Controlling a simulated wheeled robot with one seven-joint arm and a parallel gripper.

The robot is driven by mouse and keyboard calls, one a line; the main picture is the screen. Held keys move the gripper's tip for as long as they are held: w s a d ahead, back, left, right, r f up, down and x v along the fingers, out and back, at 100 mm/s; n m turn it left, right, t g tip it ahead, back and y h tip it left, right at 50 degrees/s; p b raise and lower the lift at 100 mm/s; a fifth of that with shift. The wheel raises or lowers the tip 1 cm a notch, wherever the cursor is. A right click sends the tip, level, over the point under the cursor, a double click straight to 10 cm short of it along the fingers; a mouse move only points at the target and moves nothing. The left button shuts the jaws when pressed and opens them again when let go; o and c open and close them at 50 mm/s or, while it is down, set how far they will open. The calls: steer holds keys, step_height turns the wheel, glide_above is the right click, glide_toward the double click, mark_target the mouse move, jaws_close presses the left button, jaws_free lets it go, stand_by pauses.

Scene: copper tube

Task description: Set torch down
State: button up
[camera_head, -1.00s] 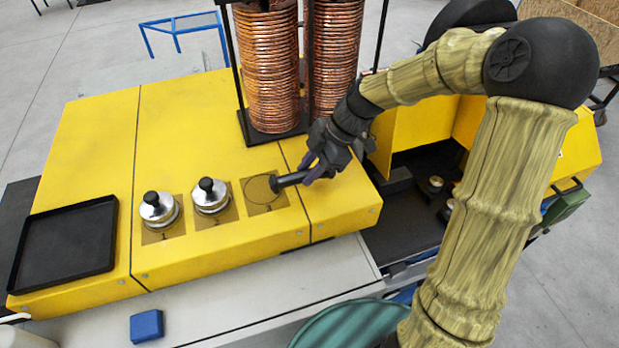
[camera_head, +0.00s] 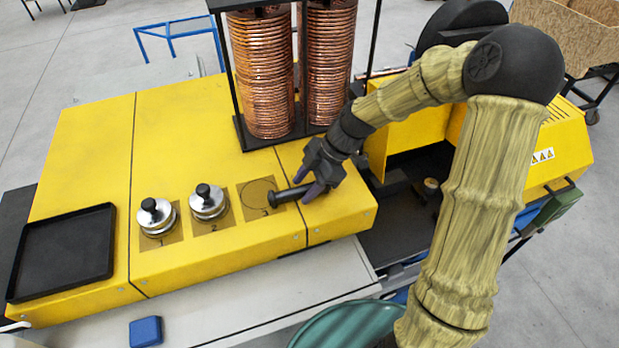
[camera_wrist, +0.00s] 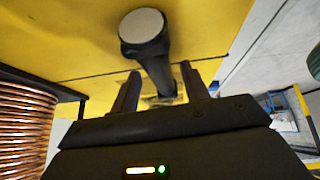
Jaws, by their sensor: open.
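The torch (camera_head: 285,195) is a black flashlight lying sideways, low at the right edge of the brass plate marked 3 (camera_head: 249,207). It looks to be on the yellow cabinet top (camera_head: 330,215), though contact is hard to confirm. My gripper (camera_head: 313,188) is open around the torch's rear part, one finger on each side. In the wrist view, the torch's round pale lens (camera_wrist: 143,24) faces the camera. Its dark body runs back between the two spread fingers of my gripper (camera_wrist: 160,72). The torch's tail end is partly hidden by the gripper.
Two silver weights with black knobs stand on plate 1 (camera_head: 156,216) and plate 2 (camera_head: 208,202). A black tray (camera_head: 62,252) lies at left. Copper coils (camera_head: 260,75) in a black frame rise behind. A dark recess (camera_head: 405,210) opens to the right.

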steer(key=shift+w+d+r+b, duration=0.15)
steer(key=shift+d+r+b, duration=0.2)
steer(key=shift+r, duration=0.1)
steer(key=s+b+v, duration=0.1)
steer(key=b+v, duration=0.2)
steer(key=v, duration=0.7)
steer(key=shift+w+d+r, duration=0.15)
steer(key=shift+w+r, duration=0.3)
steer(key=s+f+m+h, duration=0.1)
steer(key=s+f+m, duration=0.1)
steer(key=m, duration=0.1)
steer(key=s+d+f+m+h, duration=0.1)
steer(key=f+m, duration=0.1)
steer(key=m, duration=0.1)
steer(key=s+d+f+m+t+h, duration=0.1)
steer(key=s+f+m+h, duration=0.1)
steer(key=f+m, duration=0.1)
steer(key=shift+s+f+m, duration=0.1)
steer(key=shift+s+m, duration=0.2)
steer(key=s+d+f+m+t+h, duration=0.2)
steer(key=s+m, duration=0.5)
steer(key=m, duration=0.4)
steer(key=shift+d+f+m+t, duration=0.4)
steer(key=shift+d+f, duration=0.15)
steer(key=shift+d, duration=0.6)
steer(key=shift+s, duration=0.15)
